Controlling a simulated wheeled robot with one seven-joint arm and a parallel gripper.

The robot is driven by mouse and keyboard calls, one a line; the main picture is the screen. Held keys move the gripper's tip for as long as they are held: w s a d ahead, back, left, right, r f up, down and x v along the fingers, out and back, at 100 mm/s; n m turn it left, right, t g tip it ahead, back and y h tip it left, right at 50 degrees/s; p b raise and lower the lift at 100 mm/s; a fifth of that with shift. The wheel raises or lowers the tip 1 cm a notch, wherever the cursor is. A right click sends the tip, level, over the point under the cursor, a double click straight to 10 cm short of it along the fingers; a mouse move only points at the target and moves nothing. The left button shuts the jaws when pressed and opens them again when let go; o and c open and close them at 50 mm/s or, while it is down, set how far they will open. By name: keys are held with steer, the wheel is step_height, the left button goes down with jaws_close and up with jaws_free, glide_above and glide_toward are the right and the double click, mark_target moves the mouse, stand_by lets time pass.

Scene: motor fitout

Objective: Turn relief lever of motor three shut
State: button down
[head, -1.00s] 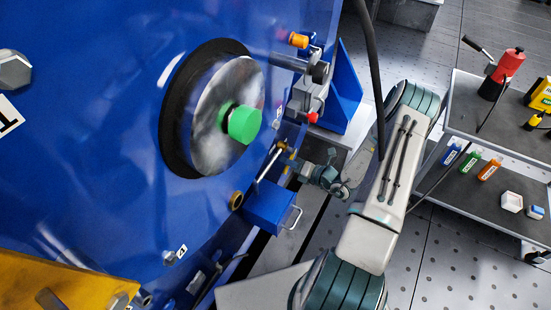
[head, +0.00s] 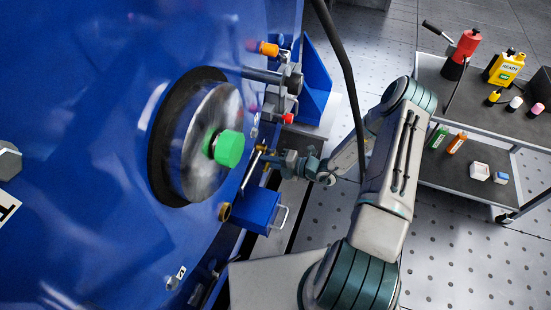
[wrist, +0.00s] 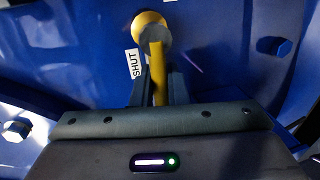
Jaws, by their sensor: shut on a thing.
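The yellow lever (wrist: 157,70) runs down from a round yellow hub (wrist: 150,28) on the blue motor housing in the wrist view. My gripper (wrist: 157,84) is shut on the lever, with one dark finger on each side of it. A white label reading SHUT (wrist: 134,62) is just left of the lever. In the head view, my gripper (head: 266,158) is at the housing's right edge, right of the green-capped round disc. The lever is small there and partly hidden by the gripper.
The green cap (head: 229,149) sticks out from the disc. A blue box with a handle (head: 257,210) is below my gripper. An orange knob (head: 268,49) and a red knob (head: 286,119) are above it. A cart (head: 470,185) with bottles stands right. A black cable (head: 345,75) hangs near my arm.

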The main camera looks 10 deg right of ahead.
steer(key=shift+w+d, duration=0.1)
steer(key=c, duration=1.5)
jaws_free()
steer(key=v, duration=1.4)
steer(key=shift+p, duration=0.35)
